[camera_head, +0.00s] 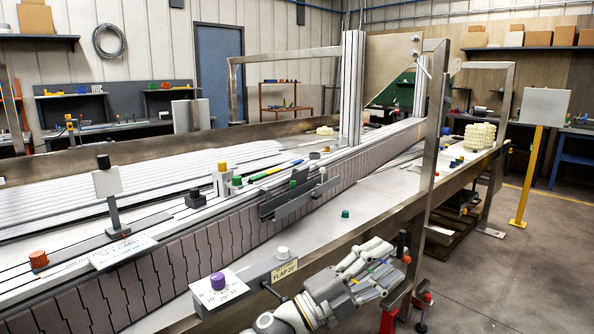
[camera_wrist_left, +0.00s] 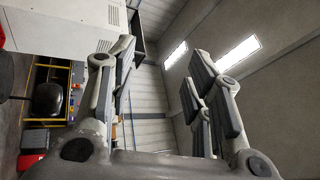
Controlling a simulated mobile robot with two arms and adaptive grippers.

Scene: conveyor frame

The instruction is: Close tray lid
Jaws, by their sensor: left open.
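I cannot pick out a tray with a lid for certain in either view. My left gripper (camera_head: 378,265) is at the lower middle of the head view, beside the near side of the conveyor frame. It is open and empty, to the right of a small plate marked "FLAP 20" (camera_head: 284,271). In the left wrist view my left gripper (camera_wrist_left: 160,75) shows its fingers wide apart, with only wall and ceiling between them. My right gripper is not in view.
The long conveyor (camera_head: 200,250) runs from lower left to upper right. A steel post (camera_head: 432,150) stands just beyond my left gripper. A purple knob (camera_head: 217,281) and a white knob (camera_head: 283,252) sit on the near edge. Floor on the right is clear around a yellow stand (camera_head: 531,175).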

